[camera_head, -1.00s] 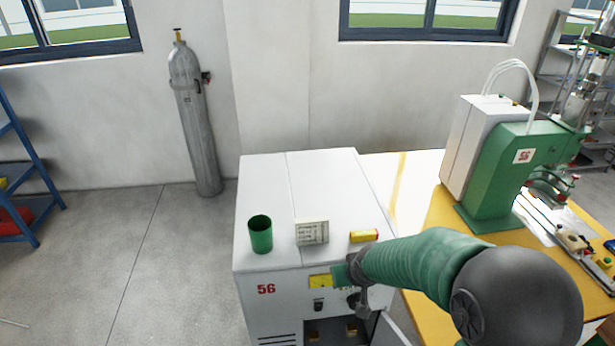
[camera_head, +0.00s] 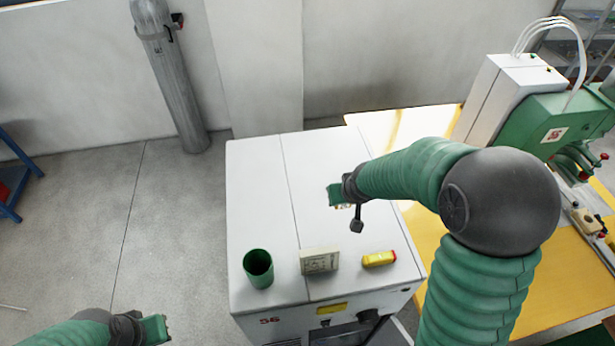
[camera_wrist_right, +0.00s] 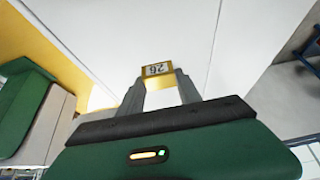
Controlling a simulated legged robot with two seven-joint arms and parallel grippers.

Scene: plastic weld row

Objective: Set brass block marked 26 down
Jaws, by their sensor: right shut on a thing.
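The brass block marked 26 (camera_wrist_right: 157,70) is between the two grey fingers of my right gripper (camera_wrist_right: 159,82) in the right wrist view, its number facing the camera. The fingers are shut on it. In the head view my right gripper (camera_head: 340,205) is over the white top of the cabinet marked 56 (camera_head: 255,190), behind the small items at its front. The block is mostly hidden there by the gripper. I cannot tell whether it touches the top. My left gripper (camera_head: 155,328) is at the bottom left, over the floor; its fingers are not clear.
A green cup (camera_head: 258,268), a small printed box (camera_head: 320,260) and a yellow item (camera_head: 379,259) stand along the cabinet's front edge. The rest of the top is largely clear. A green machine (camera_head: 545,130) stands on the yellow table (camera_head: 460,275) to the right.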

